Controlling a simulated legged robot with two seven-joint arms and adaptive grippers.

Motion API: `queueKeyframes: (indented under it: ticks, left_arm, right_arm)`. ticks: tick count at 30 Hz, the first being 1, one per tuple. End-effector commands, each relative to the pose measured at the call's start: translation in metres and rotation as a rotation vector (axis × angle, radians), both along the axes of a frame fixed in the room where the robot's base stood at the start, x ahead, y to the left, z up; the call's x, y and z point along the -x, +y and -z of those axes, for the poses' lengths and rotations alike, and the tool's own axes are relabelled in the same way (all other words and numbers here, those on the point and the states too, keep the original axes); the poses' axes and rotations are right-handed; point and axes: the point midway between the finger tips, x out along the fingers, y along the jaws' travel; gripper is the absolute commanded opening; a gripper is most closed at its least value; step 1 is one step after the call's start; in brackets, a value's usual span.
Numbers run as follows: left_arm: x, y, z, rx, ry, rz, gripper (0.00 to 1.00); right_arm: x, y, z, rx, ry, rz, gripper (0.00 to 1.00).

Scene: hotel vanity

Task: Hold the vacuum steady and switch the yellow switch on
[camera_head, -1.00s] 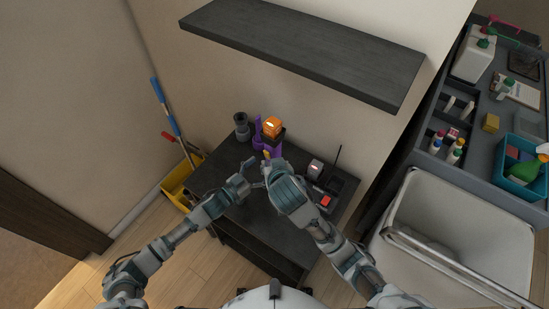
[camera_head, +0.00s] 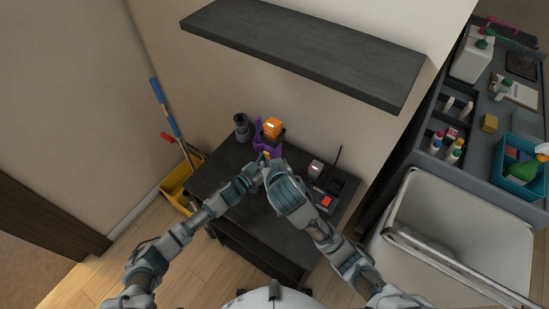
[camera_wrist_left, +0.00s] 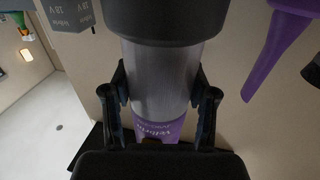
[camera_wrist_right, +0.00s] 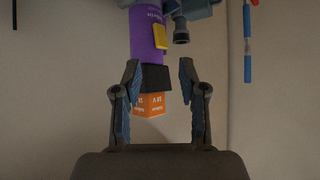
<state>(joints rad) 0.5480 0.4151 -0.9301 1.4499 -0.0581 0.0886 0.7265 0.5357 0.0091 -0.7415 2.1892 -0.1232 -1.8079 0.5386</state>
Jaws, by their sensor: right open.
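The purple vacuum (camera_head: 262,145) with an orange battery block (camera_head: 273,127) stands on the dark cabinet top. In the left wrist view its grey cylinder (camera_wrist_left: 163,85) lies between the fingers of my left gripper (camera_wrist_left: 161,90), one on each side. Whether both fingers press on it I cannot tell. In the right wrist view the yellow switch (camera_wrist_right: 161,38) is on the purple body (camera_wrist_right: 146,35), above the orange block (camera_wrist_right: 149,104). My right gripper (camera_wrist_right: 160,75) is open and empty, its fingertips apart in front of the vacuum's battery end. In the head view my wrists partly hide both grippers.
A dark shelf (camera_head: 310,48) hangs above the cabinet (camera_head: 230,215). A small device (camera_head: 315,169) and a red-topped item (camera_head: 326,201) are on the right of the cabinet top. A yellow bucket (camera_head: 178,190) stands left; a white cart bin (camera_head: 460,230) is at right.

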Motion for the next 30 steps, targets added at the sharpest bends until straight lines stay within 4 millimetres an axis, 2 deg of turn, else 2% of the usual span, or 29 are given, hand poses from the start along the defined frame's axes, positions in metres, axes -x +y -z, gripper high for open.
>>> queueKeyframes:
  ticks: [1,4,9,14,17,20,24,30]
  left_arm:
    - [0.0,0.0,0.0,-0.001,0.001,-0.001,0.26]
    - [0.0,0.0,0.0,-0.003,0.0,-0.002,0.02]
    - [0.0,0.0,0.001,-0.004,0.0,-0.003,0.01]
    - [0.0,0.0,0.001,-0.004,0.001,-0.002,0.01]
    - [0.0,-0.001,0.001,-0.003,0.001,-0.001,0.01]
    - [0.0,-0.001,0.001,-0.003,0.001,-0.001,0.01]
    - [0.0,-0.001,0.001,-0.002,0.002,-0.001,0.01]
    - [0.0,-0.001,0.001,-0.002,0.002,0.0,0.01]
  right_arm:
    - [0.0,-0.001,0.0,0.0,0.0,0.0,0.42]
    - [0.0,-0.002,0.0,-0.001,0.0,0.0,0.42]
    - [-0.004,-0.006,0.004,0.029,-0.03,-0.027,0.0]
    - [-0.019,-0.017,0.019,0.188,-0.188,-0.168,0.0]
    - [-0.025,-0.027,0.031,0.369,-0.352,-0.309,0.0]
    - [-0.024,-0.034,0.04,0.584,-0.534,-0.46,0.0]
    - [-0.006,-0.037,0.052,0.883,-0.79,-0.659,0.0]
    - [0.033,-0.034,0.064,1.2,-1.088,-0.853,0.0]
